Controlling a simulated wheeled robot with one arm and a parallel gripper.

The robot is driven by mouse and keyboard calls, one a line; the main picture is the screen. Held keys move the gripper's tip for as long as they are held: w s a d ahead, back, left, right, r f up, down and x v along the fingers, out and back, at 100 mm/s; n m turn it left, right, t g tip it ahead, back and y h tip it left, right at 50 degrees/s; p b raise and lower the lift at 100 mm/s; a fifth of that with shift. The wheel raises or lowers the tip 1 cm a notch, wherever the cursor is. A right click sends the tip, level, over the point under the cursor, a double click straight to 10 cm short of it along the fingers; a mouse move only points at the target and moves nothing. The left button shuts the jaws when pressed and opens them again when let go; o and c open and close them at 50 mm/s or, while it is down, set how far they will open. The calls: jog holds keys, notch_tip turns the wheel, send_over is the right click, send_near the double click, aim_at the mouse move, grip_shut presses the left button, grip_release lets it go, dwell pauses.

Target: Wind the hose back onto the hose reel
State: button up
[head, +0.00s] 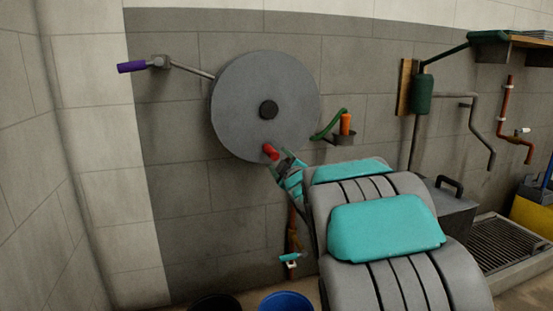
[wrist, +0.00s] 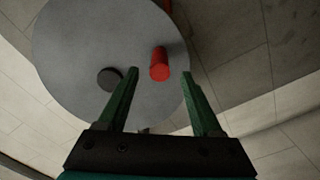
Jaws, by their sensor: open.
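The hose reel (head: 240,95) is a large grey disc on the block wall, with a dark hub (head: 268,109). Its red crank knob (head: 270,152) sticks out near the lower rim. A short green hose (head: 328,128) shows at the reel's right, by an orange nozzle (head: 346,124) in a dark holder. Any hose behind the disc is hidden. My gripper (head: 281,160) is just below right of the knob. In the wrist view my gripper (wrist: 160,74) is open, with the red knob (wrist: 159,64) between the fingertip lines; I cannot tell whether it touches.
A lever with a purple grip (head: 131,67) juts out left of the reel. A pipe with a teal-handled valve (head: 290,257) is below. A blue bucket (head: 286,302) and a dark one (head: 215,304) stand on the floor. Pipes and a floor grate (head: 505,245) are at right.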

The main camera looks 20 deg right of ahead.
jog(key=shift+s, duration=1.45)
jog(key=s+f+m+g+h+p, duration=0.2)
jog(key=s+f+m+g, duration=0.3)
jog(key=s, duration=0.4)
jog(key=s+f+m+g+h+p, duration=0.15)
jog(key=s+f+g, duration=0.35)
jog(key=s, duration=0.5)
jog(key=s+a+f+m+g+y+p, duration=0.1)
jog(key=s+a+f+g, duration=0.1)
jog(key=s, duration=0.8)
jog(key=s+a+f+m+g+y+p, duration=0.1)
jog(key=s+a+g, duration=0.3)
jog(key=s, duration=0.7)
jog(key=s+a+f+m+g+y, duration=0.1)
jog(key=s+a+f+m+g, duration=0.1)
jog(key=s, duration=0.9)
jog(key=shift+a+f+g+p, duration=0.4)
jog(key=shift+a+f+g, duration=0.45)
jog(key=shift+a, duration=0.4)
